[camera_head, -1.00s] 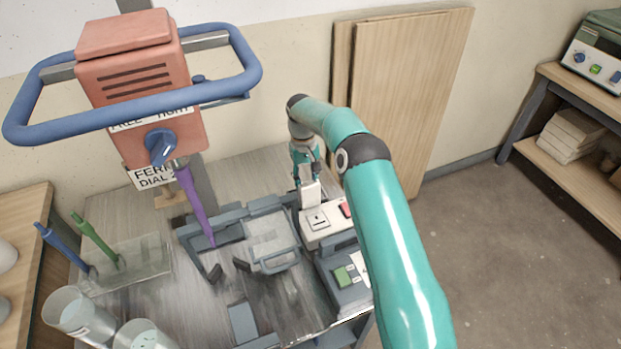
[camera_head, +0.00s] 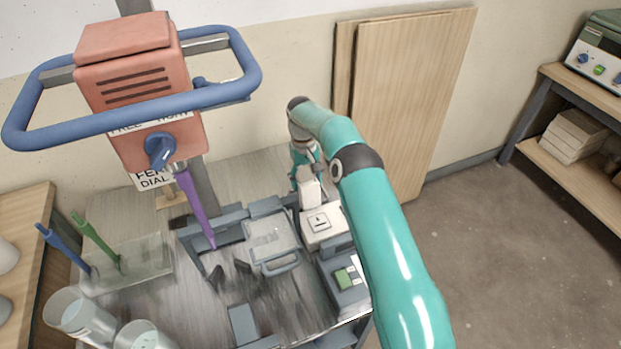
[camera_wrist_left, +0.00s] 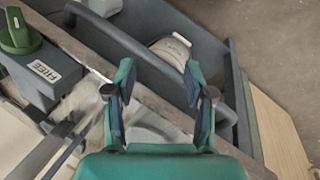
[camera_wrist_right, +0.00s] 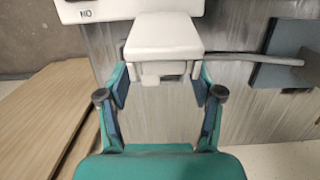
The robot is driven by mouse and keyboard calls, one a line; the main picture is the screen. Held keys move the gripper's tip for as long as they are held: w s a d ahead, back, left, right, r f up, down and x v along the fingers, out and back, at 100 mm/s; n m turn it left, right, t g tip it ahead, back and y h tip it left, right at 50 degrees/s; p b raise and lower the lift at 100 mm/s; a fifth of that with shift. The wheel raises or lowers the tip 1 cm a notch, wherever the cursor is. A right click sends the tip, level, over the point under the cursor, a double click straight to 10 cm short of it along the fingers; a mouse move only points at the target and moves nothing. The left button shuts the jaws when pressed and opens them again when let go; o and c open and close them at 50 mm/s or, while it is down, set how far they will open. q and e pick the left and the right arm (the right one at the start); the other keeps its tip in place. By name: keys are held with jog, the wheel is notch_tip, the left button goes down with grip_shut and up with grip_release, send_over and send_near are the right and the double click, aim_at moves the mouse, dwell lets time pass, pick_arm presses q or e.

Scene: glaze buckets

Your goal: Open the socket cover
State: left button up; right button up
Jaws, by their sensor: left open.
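The white socket unit (camera_head: 318,224) sits at the back right of the workbench, with a dark symbol on its face. A white block (camera_head: 311,193), apparently its cover, stands at its back edge below my right gripper (camera_head: 307,170). In the right wrist view, this white block (camera_wrist_right: 163,35) lies just beyond and between the spread fingertips of my right gripper (camera_wrist_right: 161,82); contact cannot be told. My left gripper (camera_wrist_left: 158,75) is open and empty over a grey bin (camera_wrist_left: 130,45). It is out of the head view.
My right arm hides part of the socket unit. A grey box with a green switch (camera_head: 343,279) stands in front of it. Wooden boards (camera_head: 415,100) lean behind.

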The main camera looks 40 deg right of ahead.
jog(key=shift+a+r, duration=0.15)
jog(key=shift+a, duration=0.05)
notch_tip(320, 180, up, 7)
jog(key=w, duration=0.1)
jog(key=shift+d+r, duration=0.15)
dwell(0.3)
dwell(0.5)
